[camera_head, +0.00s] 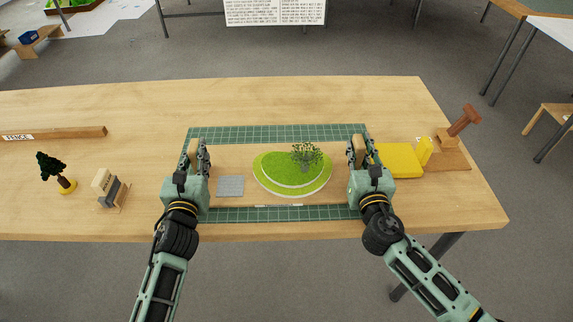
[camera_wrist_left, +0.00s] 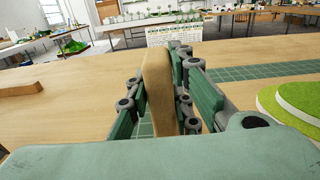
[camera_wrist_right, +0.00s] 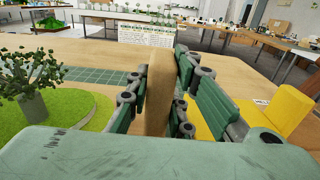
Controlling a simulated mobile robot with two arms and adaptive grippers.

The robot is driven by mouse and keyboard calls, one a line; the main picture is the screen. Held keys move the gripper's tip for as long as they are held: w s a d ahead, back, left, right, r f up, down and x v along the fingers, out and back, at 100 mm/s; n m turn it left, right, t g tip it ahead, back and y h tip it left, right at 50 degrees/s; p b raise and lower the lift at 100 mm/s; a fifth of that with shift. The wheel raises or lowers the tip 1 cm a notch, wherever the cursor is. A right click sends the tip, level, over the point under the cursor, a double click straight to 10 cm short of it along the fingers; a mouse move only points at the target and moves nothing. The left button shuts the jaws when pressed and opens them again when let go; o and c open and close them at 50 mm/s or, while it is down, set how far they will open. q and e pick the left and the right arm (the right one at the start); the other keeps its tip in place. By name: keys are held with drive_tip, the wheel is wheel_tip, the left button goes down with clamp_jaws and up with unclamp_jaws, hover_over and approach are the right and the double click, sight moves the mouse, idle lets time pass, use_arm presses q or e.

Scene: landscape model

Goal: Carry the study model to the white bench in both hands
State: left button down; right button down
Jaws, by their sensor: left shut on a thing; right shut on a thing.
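The study model is a wooden board (camera_head: 240,157) with a round green mound (camera_head: 275,172), a small tree (camera_head: 306,155) and a grey square (camera_head: 230,186). It lies level over the green cutting mat (camera_head: 280,131); I cannot tell whether it touches the mat. My left gripper (camera_head: 197,153) is shut on the upright wooden handle (camera_wrist_left: 157,90) at the model's left end. My right gripper (camera_head: 356,148) is shut on the matching handle (camera_wrist_right: 159,90) at its right end. The fingers partly hide both handles.
A yellow block (camera_head: 398,160) and a wooden stand with a mallet (camera_head: 462,122) lie right of the model. A small tree (camera_head: 55,170), a card holder (camera_head: 110,190) and a labelled bar (camera_head: 55,133) lie left. A white sign (camera_head: 275,12) stands beyond the table. The table's back is clear.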

idle(0.4)
